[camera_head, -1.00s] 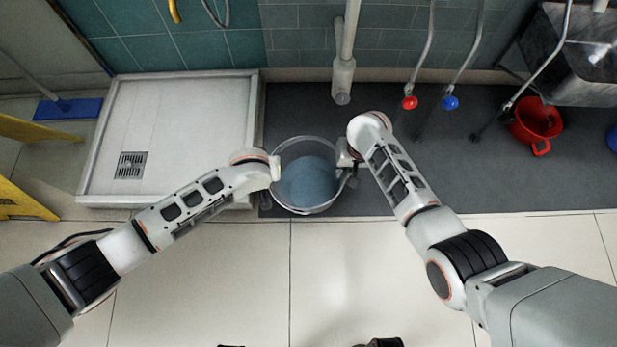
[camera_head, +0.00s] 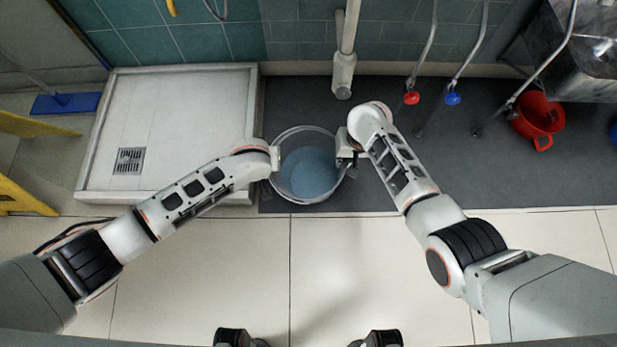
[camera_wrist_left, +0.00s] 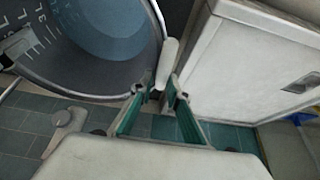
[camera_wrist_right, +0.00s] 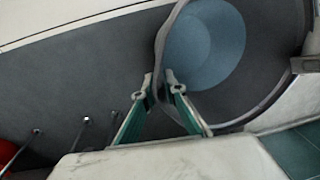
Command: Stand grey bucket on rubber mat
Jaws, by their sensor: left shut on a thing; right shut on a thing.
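The grey bucket (camera_head: 276,184), with a blue disc-shaped surface inside, is between my two arms, over the near part of the dark grey rubber mat (camera_head: 420,175). It looks about upright. Whether its base touches the mat is hidden. My left gripper (camera_head: 275,159) is shut on the bucket's left rim side; in the left wrist view its fingers (camera_wrist_left: 160,92) flank the rim by a pale piece. My right gripper (camera_head: 350,160) is shut on the right rim; in the right wrist view the fingers (camera_wrist_right: 161,85) pinch the rim edge.
A white shower tray (camera_head: 180,110) with a drain lies left of the mat. A white pipe (camera_head: 344,70) comes down behind the bucket. Taps with red (camera_head: 411,97) and blue (camera_head: 452,98) knobs and a red bucket (camera_head: 538,117) are to the right.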

